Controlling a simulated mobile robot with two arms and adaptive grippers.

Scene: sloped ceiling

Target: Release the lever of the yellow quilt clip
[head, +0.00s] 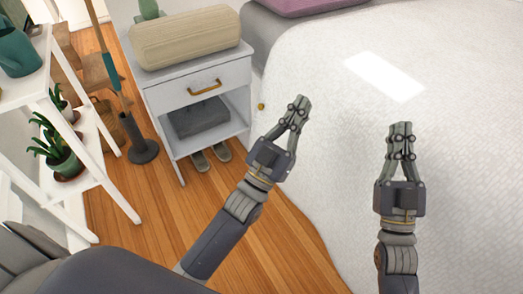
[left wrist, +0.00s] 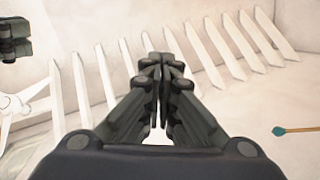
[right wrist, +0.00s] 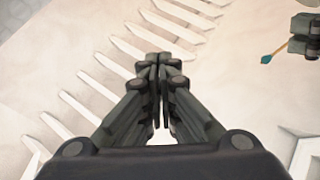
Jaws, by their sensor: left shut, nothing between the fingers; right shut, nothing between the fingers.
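A small yellow, rounded thing (head: 261,106), probably the quilt clip, shows at the left edge of the white quilt (head: 345,150) in the head view. It is too small for me to make out a lever. My left gripper (head: 300,103) is shut and empty, to the right of the yellow thing and apart from it in the picture. My right gripper (head: 401,130) is shut and empty in front of the quilt, further right. The left wrist view shows the left fingers (left wrist: 160,62) together, and the right wrist view shows the right fingers (right wrist: 160,62) together. Neither wrist view shows the clip.
A white nightstand (head: 165,100) with a beige box (head: 185,38) on top stands left of the bed. A white plant shelf (head: 100,130) is at far left. Wooden floor (head: 160,205) lies between. Both wrist views show pale slats (left wrist: 82,88) (right wrist: 115,45).

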